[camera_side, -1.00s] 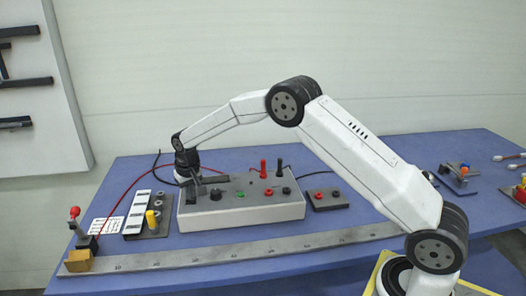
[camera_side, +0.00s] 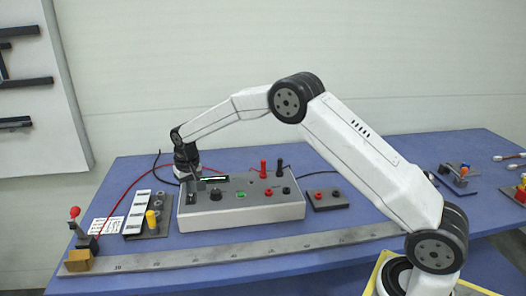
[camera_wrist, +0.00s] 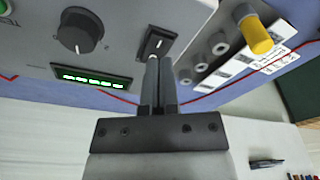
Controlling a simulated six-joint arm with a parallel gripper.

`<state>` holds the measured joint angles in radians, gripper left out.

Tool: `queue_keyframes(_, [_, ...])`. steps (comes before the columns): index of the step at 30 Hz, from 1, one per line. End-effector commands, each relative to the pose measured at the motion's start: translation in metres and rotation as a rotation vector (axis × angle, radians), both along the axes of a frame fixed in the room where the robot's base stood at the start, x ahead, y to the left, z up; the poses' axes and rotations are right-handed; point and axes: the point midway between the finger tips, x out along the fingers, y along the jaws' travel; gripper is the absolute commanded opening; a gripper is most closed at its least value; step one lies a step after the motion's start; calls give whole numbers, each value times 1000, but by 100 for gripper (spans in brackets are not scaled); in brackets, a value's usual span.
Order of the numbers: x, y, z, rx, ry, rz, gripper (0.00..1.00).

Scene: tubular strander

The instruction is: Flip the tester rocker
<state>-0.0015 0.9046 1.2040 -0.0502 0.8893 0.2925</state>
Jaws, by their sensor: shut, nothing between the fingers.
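The tester is a light grey box (camera_side: 245,211) on the blue bench. Its black rocker (camera_wrist: 157,42), with a white mark, sits in a dark frame beside the black knob (camera_wrist: 79,31) in the wrist view. My gripper (camera_wrist: 158,62) is shut and empty, its fingertips right at the near edge of the rocker. In the side view my gripper (camera_side: 195,184) points down over the tester's left end. Whether the fingertips touch the rocker cannot be told.
Red and black posts (camera_side: 263,167) stand up from the tester's back right. A block with a yellow-capped post (camera_side: 151,218) stands close on the left. A long metal ruler (camera_side: 240,248) lies in front. A small terminal block (camera_side: 327,199) sits to the right.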

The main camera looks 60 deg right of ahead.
Motion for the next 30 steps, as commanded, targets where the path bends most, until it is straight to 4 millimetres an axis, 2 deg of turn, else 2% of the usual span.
queue_keyframes(24, [0, 0, 46, 0, -2, 0, 0])
queue_keyframes(30, [0, 0, 51, 0, -1, 0, 0])
